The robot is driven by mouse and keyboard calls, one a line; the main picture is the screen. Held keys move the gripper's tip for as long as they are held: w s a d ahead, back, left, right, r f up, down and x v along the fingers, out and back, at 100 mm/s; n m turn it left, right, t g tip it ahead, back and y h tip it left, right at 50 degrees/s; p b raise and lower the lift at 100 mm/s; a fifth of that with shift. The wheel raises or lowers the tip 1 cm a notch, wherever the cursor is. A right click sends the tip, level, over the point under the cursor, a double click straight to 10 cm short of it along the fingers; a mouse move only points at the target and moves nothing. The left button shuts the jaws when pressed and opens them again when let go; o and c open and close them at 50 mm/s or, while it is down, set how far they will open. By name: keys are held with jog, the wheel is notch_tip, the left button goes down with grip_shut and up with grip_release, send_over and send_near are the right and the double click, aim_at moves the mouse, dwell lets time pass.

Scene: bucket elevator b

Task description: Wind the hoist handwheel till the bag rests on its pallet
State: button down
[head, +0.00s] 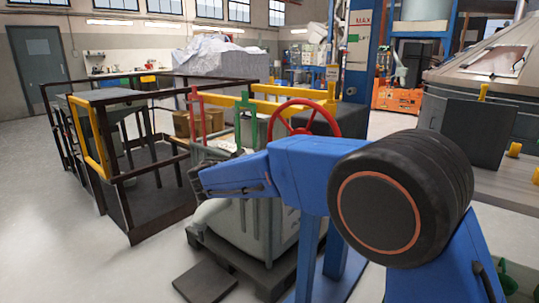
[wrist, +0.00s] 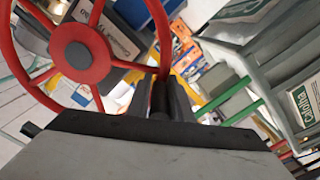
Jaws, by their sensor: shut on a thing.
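The red handwheel (head: 334,118) shows in the head view behind my blue arm, which hides its lower part. In the wrist view its hub (wrist: 80,54) and spokes are at upper left. My gripper (wrist: 162,98) is shut on the wheel's rim at its right side in that view. In the head view the arm hides the grip. A large pale grey bag (head: 255,225) is behind and below my arm, over a dark pallet (head: 240,268). My arm covers part of the bag. I cannot tell whether its underside touches the pallet.
A yellow beam (head: 265,104) with red and green hangers (head: 246,122) is above the bag. A dark railed platform (head: 150,195) stands left. A dark flat plate (head: 207,281) lies in front of the pallet. Open floor (head: 60,250) is at lower left.

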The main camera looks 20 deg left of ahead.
jog(key=shift+a+f, duration=0.1)
jog(key=shift+a, duration=0.1)
jog(key=c, duration=1.6)
grip_release()
jog(key=shift+w+a+f, duration=0.1)
jog(key=shift+f, duration=0.05)
jog(key=shift+s, duration=0.4)
jog(key=v, duration=1.6)
jog(key=shift+s+a, duration=0.15)
jog(key=shift+s, duration=0.15)
